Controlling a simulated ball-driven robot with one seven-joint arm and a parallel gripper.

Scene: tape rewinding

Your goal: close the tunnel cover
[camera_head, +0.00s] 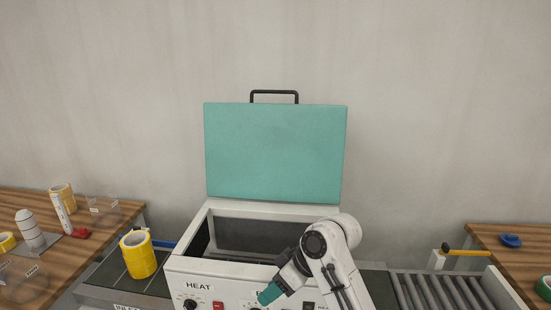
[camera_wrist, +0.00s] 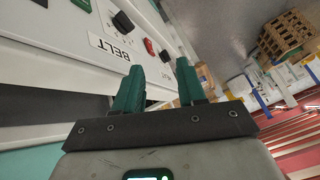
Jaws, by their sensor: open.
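The tunnel cover (camera_head: 275,150) is a teal panel standing upright behind the white machine, so it is open. A black handle (camera_head: 274,93) runs along its top edge. The tunnel box (camera_head: 260,211) below it is open at the top and shows a dark inside. My gripper (camera_head: 268,293) is in front of the machine's front panel, low and well below the cover, with the arm at the right of the box. In the wrist view my gripper's two teal fingers (camera_wrist: 160,75) are apart with nothing between them, near the panel's BELT label (camera_wrist: 111,48).
A yellow tape roll (camera_head: 139,262) stands on the left conveyor. A roller conveyor (camera_head: 440,290) is at the right. Wooden tables with small items flank both sides. The front panel has knobs and a red switch (camera_head: 218,306). The wall behind the cover is bare.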

